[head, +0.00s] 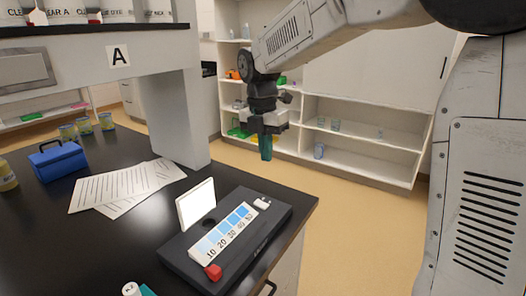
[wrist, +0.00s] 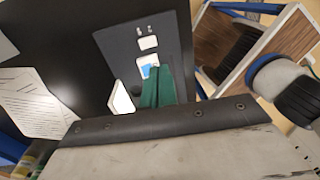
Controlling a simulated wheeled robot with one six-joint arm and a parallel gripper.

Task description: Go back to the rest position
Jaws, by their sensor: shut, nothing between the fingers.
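My gripper (head: 265,147) hangs pointing down in the head view, in the air past the right edge of the black bench (head: 125,225). Its green fingers are closed together with nothing between them. In the wrist view the green fingers (wrist: 158,88) show in front of the dark device (wrist: 178,45) on the bench.
Paper sheets (head: 125,184), a blue box (head: 58,160) and several jars stand on the bench. A post (head: 181,120) holds up a shelf marked A (head: 118,55). White open shelving (head: 360,150) stands behind my gripper. The floor (head: 345,220) right of the bench is clear.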

